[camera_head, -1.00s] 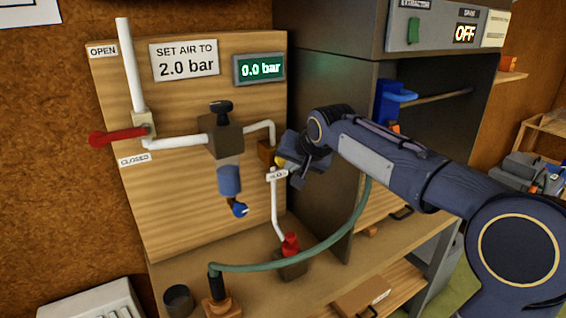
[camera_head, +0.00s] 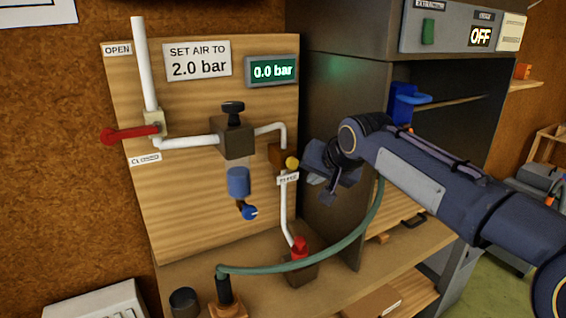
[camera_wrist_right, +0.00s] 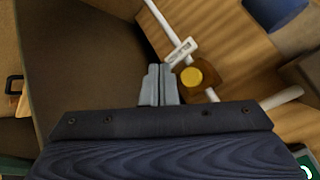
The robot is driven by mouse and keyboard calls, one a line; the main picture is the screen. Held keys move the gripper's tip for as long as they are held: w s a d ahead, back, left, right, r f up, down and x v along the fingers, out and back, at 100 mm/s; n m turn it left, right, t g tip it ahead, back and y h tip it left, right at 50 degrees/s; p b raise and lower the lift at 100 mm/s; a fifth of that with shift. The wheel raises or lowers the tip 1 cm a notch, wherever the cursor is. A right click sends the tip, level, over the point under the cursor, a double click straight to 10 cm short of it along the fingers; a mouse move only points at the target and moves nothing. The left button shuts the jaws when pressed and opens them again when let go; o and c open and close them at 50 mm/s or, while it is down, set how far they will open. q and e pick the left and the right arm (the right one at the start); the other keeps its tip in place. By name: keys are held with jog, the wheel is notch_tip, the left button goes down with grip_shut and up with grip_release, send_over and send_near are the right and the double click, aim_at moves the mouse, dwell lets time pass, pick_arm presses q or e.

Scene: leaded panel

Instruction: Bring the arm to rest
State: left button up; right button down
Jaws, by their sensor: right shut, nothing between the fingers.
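My right arm reaches in from the right of the head view. Its gripper (camera_head: 318,187) is shut and empty, just right of the yellow button (camera_head: 292,163) on the brown block of the air panel (camera_head: 190,215). In the right wrist view the closed fingertips (camera_wrist_right: 160,72) point up beside the yellow button (camera_wrist_right: 191,77), with a small gap between them. My left gripper is in neither view.
The panel carries a red lever (camera_head: 130,134) near the CLOSED label, white pipes, a regulator (camera_head: 233,136) and a display (camera_head: 272,70) reading 0.0 bar. A green hose (camera_head: 330,246) arcs below my gripper. The dark cabinet (camera_head: 335,110) stands behind my arm.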

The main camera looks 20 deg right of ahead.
jog(key=s+a+f+n+g+y, duration=0.1)
jog(key=s+a+f, duration=0.3)
jog(key=s, duration=0.5)
jog(key=s+a+f+n+g+y, duration=0.1)
jog(key=s+a+f+n, duration=0.2)
jog(key=s+f, duration=0.5)
jog(key=s+a+f+n+g+y, duration=0.1)
jog(key=s+a+f, duration=0.3)
jog(key=s, duration=0.6)
notch_tip(320, 180, down, 3)
jog(key=shift+a+r+n+y, duration=0.2)
jog(key=shift+a+n+y, duration=0.15)
jog(key=shift+n+y, duration=0.15)
